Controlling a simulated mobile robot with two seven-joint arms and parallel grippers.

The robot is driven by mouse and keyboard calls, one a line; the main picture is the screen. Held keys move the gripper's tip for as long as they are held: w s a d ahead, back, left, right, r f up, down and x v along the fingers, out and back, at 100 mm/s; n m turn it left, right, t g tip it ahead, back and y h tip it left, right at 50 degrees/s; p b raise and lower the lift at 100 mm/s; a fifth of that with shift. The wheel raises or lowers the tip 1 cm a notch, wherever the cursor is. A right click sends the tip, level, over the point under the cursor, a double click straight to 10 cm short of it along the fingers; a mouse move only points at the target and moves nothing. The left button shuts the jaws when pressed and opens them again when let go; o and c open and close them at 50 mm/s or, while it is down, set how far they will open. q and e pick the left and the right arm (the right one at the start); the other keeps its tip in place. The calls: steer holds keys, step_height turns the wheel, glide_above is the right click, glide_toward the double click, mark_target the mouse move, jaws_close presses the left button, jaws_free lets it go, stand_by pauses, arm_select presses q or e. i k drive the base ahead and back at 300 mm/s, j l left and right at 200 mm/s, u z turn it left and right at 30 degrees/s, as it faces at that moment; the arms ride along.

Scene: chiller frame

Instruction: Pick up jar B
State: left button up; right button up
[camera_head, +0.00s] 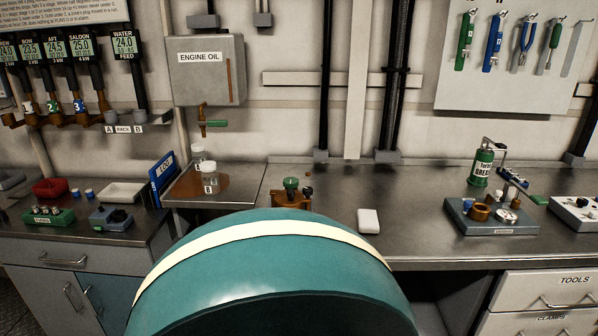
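Jar B (210,184) is a small clear jar with a pale lid and a white label reading B. It stands upright on the brown-stained tray (240,181) on the left part of the bench, below the engine oil tank (206,70) and its brown tap (203,124). A second, similar jar (198,154) stands just behind it and is partly hidden; its label is too small to read surely. Neither of my grippers is in view.
A blue binder (161,178) stands left of the tray. A brown fixture with a green knob (291,189) and a white block (368,220) are to the right. A grease can (481,166) stands further right. The bench between the block and can is clear.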

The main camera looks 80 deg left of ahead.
mark_target(211, 181)
steer(key=u, duration=3.2)
